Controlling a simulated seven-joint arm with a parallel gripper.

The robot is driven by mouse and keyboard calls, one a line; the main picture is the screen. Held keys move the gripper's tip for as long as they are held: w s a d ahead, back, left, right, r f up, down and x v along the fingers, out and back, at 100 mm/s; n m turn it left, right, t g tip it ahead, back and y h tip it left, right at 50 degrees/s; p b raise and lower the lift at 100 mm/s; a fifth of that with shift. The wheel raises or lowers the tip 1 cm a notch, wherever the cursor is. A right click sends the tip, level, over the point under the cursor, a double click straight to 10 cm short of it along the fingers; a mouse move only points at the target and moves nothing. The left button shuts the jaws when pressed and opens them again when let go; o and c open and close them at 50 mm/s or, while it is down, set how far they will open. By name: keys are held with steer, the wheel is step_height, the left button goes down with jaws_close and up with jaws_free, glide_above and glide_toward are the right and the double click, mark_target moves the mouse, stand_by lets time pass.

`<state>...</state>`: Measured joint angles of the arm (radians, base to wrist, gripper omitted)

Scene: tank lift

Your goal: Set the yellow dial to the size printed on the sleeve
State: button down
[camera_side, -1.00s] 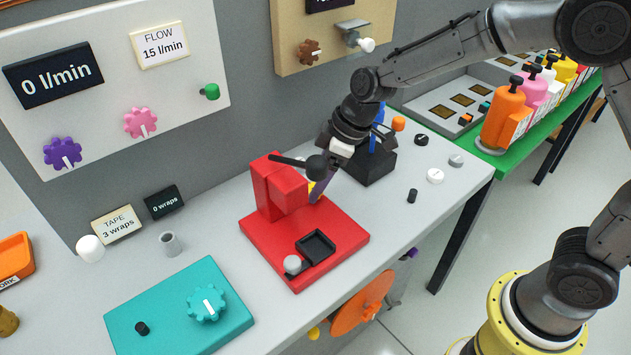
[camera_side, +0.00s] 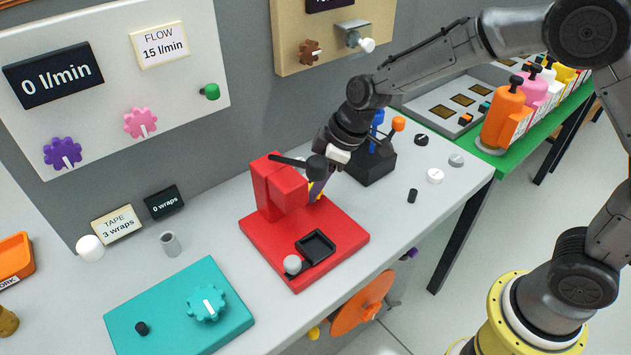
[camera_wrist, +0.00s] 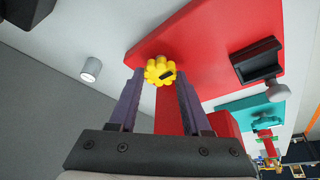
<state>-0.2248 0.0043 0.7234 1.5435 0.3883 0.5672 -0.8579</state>
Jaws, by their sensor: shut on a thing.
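The yellow dial (camera_wrist: 160,70) has a lobed rim and a dark mark on its face. It is on the red machine (camera_side: 335,222), and only a sliver of it shows in the side view (camera_side: 316,190). My gripper (camera_wrist: 160,75) has its two purple fingers on opposite sides of the dial, shut on it. In the side view my gripper (camera_side: 317,188) is at the right side of the red machine's column. A small grey hollow tube (camera_side: 170,244), perhaps the sleeve, stands on the bench. I cannot read any print on it.
A black lever crosses the red machine's top, close to my wrist. A black box with blue and orange knobs (camera_side: 372,166) stands just behind my gripper. A teal box (camera_side: 180,310) is at the front left. Small black and white pieces lie to the right.

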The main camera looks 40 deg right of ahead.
steer(key=n+g+y, duration=0.1)
steer(key=n, duration=0.3)
steer(key=shift+w+d+n, duration=0.1)
steer(key=shift+n, duration=0.2)
steer(key=shift+w+n+g, duration=0.1)
steer(key=shift+n+g, duration=1)
steer(key=shift+n, duration=1)
steer(key=shift+c, duration=1.8)
jaws_free()
steer(key=shift+r, duration=0.1)
steer(key=v, duration=1.3)
steer(key=shift+d+r, duration=0.3)
